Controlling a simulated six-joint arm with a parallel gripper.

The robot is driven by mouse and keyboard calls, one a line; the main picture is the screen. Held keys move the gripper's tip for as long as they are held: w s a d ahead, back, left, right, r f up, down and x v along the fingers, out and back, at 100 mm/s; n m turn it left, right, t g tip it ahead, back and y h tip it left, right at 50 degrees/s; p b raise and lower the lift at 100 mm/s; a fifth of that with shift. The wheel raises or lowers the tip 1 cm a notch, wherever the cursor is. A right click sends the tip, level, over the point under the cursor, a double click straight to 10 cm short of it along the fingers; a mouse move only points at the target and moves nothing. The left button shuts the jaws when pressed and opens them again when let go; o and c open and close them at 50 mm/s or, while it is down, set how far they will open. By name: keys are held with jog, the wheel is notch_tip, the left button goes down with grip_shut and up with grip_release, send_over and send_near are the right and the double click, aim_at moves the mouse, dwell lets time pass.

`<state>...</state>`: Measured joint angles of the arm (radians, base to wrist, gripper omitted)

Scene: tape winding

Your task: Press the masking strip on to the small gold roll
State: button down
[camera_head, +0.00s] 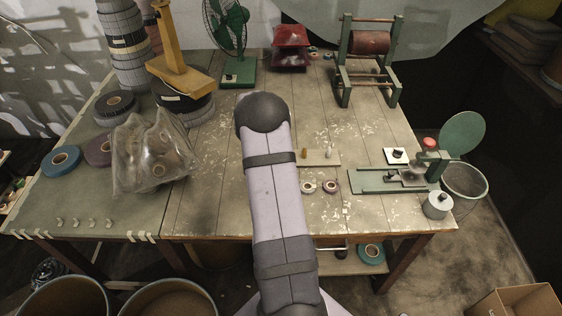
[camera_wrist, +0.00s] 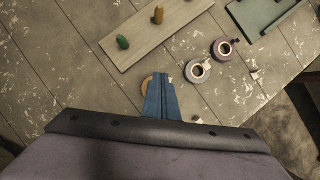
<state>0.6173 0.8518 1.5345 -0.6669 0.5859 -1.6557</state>
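In the wrist view my gripper (camera_wrist: 162,76) points down over the table with its blue fingers close together, and I see no strip between them. A tan-gold round thing (camera_wrist: 147,84), perhaps the small gold roll, shows partly behind the left fingertip. I cannot tell whether they touch. In the head view my arm hides the gripper and this round thing. I cannot make out the masking strip for certain. Small pale tabs (camera_head: 92,223) lie in a row near the table's front left, and pale pieces hang along its front edge.
Two small rolls, one pale-cored (camera_wrist: 198,71) and one purple (camera_wrist: 223,48), lie right of the fingers. A board (camera_wrist: 150,33) with small pegs lies beyond. A green-based device (camera_head: 388,179) stands at right, and a clear plastic bag (camera_head: 152,155) at left.

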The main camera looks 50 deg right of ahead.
jog(key=shift+f+b, duration=1.85)
jog(key=shift+f, duration=0.15)
jog(key=shift+f+b, duration=0.4)
jog(key=shift+f, duration=0.45)
jog(key=shift+f, duration=0.35)
jog(key=shift+s+f, duration=0.1)
dwell(0.7)
jog(key=c, duration=2)
grip_release()
jog(key=shift+o, duration=0.4)
jog(key=shift+o, duration=1.4)
